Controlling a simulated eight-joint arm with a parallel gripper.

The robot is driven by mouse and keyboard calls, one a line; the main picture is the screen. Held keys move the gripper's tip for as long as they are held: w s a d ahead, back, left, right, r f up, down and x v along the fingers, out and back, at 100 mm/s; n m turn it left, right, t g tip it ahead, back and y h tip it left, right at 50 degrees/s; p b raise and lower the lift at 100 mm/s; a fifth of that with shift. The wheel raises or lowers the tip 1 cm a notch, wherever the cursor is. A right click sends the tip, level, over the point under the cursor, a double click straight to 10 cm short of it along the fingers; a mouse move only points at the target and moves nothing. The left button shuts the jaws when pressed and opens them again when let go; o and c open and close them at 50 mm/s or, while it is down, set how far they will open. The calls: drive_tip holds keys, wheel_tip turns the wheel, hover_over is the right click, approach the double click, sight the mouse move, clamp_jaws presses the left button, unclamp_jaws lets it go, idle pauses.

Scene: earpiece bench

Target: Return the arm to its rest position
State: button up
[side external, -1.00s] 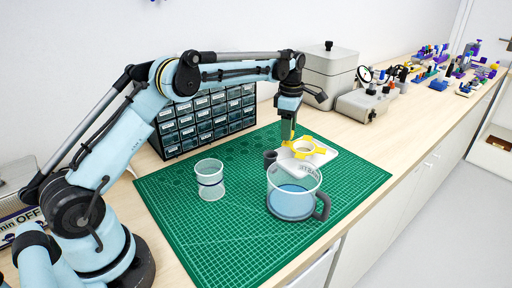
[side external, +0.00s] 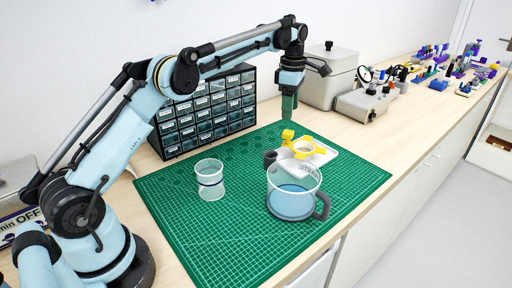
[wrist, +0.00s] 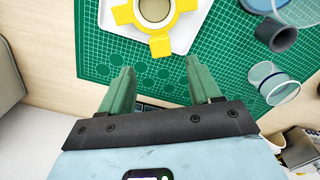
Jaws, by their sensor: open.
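My gripper (side external: 289,106) hangs above the back of the green cutting mat, pointing down, near the yellow part. In the wrist view its two green fingers (wrist: 158,85) are spread apart with nothing between them. The yellow ring-shaped part (side external: 305,146) with tabs sits on a white tray (side external: 318,162) below and in front of my gripper, apart from it. It also shows at the top of the wrist view (wrist: 160,42). My arm is raised and bent, reaching across from the left.
On the green mat (side external: 240,240) stand a clear cup (side external: 209,185), a jug (side external: 293,203) with blue at its base and a small dark cylinder (side external: 270,158). A drawer cabinet (side external: 205,120) stands behind. A grey box (side external: 330,80) stands back right.

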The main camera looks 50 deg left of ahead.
drive_tip(key=shift+s+d+r, duration=0.1)
drive_tip(key=shift+d+r, duration=0.05)
drive_tip(key=shift+r, duration=0.4)
drive_tip(key=s+d+r+m+t, duration=0.3)
drive_tip(key=s+d+r+m, duration=0.3)
drive_tip(key=s+m, duration=0.45)
drive_tip(key=s+d+f+m+t, duration=0.1)
drive_tip(key=s+f+m+t, duration=0.1)
drive_tip(key=s+m, duration=0.4)
drive_tip(key=s+d+f+m+t, duration=0.2)
drive_tip(key=s+f+m, duration=0.3)
drive_tip(key=s+m, duration=0.2)
drive_tip(key=s, duration=0.2)
drive_tip(key=shift+s+f, duration=0.15)
drive_tip(key=shift+s, duration=0.15)
drive_tip(key=shift+m, duration=0.25)
